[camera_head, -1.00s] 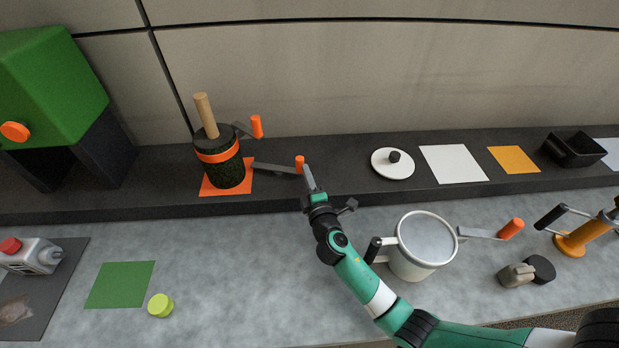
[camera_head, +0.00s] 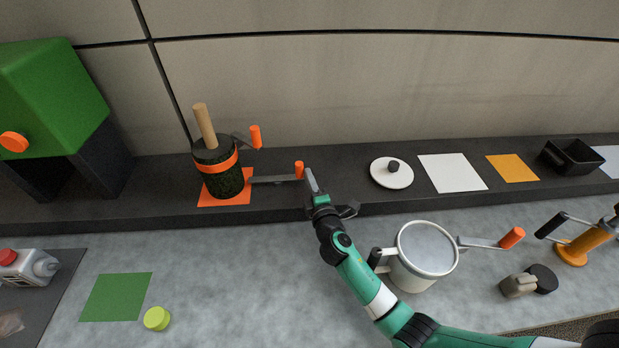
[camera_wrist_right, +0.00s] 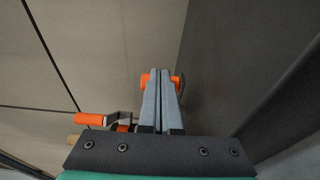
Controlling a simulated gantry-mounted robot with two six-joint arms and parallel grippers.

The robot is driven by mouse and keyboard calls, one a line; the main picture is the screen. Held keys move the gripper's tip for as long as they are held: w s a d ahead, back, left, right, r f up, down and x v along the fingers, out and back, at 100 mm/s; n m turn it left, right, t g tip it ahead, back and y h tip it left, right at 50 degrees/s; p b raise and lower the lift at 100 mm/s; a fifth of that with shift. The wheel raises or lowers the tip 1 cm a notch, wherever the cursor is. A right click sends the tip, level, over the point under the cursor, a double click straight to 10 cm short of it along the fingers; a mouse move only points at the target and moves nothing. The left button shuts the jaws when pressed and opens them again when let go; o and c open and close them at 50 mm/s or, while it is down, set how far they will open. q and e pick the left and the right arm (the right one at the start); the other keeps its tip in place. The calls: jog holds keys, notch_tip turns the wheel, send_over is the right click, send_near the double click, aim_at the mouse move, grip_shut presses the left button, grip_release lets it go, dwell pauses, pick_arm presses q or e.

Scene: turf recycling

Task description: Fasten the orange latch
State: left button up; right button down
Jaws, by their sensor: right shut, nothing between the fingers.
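A dark turf-covered cylinder (camera_head: 226,182) with an orange band (camera_head: 222,162) and a wooden stick (camera_head: 205,126) stands on an orange square (camera_head: 210,198) on the back ledge. A grey latch lever (camera_head: 274,180) reaches right from it and ends in an upright orange knob (camera_head: 299,169). A second lever with an orange knob (camera_head: 255,136) sits behind. My right gripper (camera_head: 310,180) is shut and empty, just right of the front knob. In the right wrist view, the shut fingers (camera_wrist_right: 161,75) partly hide an orange knob (camera_wrist_right: 146,81); contact is unclear. My left gripper is out of view.
A white pot (camera_head: 423,262) stands on the counter close to my right arm. A white lid (camera_head: 391,173) and a white square (camera_head: 453,172) lie on the ledge to the right. A green block-shaped machine (camera_head: 52,90) stands left.

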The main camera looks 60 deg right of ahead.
jog(key=shift+s+a, duration=0.3)
jog(key=p+v, duration=0.1)
jog(key=v, duration=0.5)
jog(key=shift+s+a, duration=0.25)
jog(key=shift+s, duration=0.05)
